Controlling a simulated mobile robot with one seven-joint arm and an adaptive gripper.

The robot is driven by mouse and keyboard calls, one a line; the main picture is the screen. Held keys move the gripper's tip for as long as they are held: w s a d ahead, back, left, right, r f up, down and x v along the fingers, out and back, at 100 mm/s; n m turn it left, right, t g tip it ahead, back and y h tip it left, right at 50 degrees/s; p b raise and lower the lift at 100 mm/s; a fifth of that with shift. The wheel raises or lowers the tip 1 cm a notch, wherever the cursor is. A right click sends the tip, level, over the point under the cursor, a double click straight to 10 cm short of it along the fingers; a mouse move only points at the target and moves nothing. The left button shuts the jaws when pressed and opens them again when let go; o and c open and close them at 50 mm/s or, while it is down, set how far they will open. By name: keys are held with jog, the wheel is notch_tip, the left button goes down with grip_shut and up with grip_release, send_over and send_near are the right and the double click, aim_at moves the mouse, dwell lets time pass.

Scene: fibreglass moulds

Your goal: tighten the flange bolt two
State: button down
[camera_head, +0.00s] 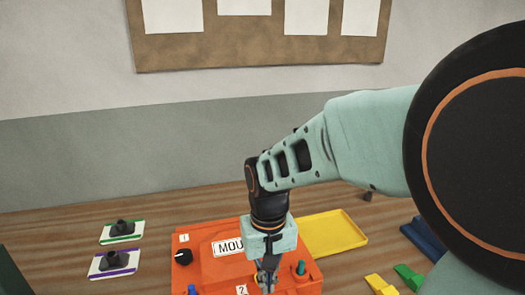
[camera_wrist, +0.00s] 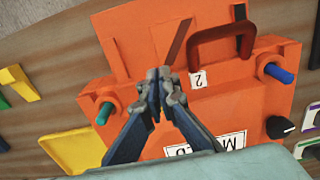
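The orange mould (camera_head: 205,258) lies on the wooden bench, with a white "MOU…" label. A "2" label (camera_wrist: 197,79) is on it beside a dark red handle (camera_wrist: 222,32). A blue bolt-like peg (camera_wrist: 279,73) and a teal one (camera_wrist: 103,113) stand at its opposite sides; the teal peg also shows in the head view (camera_head: 300,268). Which is flange bolt two I cannot tell. My gripper (camera_wrist: 165,84) points down over the middle of the mould, between the pegs, with its fingertips close together. I see nothing held between them; the spot directly beneath is hidden.
A yellow tray (camera_head: 335,232) lies behind the mould to the right. A black knob (camera_head: 183,257) is on the mould's left. Green-edged (camera_head: 122,231) and purple-edged (camera_head: 114,264) plates with dark fittings lie left. Yellow (camera_head: 381,285) and green (camera_head: 409,277) blocks lie right.

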jog(key=shift+a, duration=0.65)
jog(key=shift+s+r, duration=0.1)
jog(key=shift+s, duration=0.25)
notch_tip(320, 180, up, 6)
jog(key=p, duration=0.5)
jog(key=shift+s, duration=0.1)
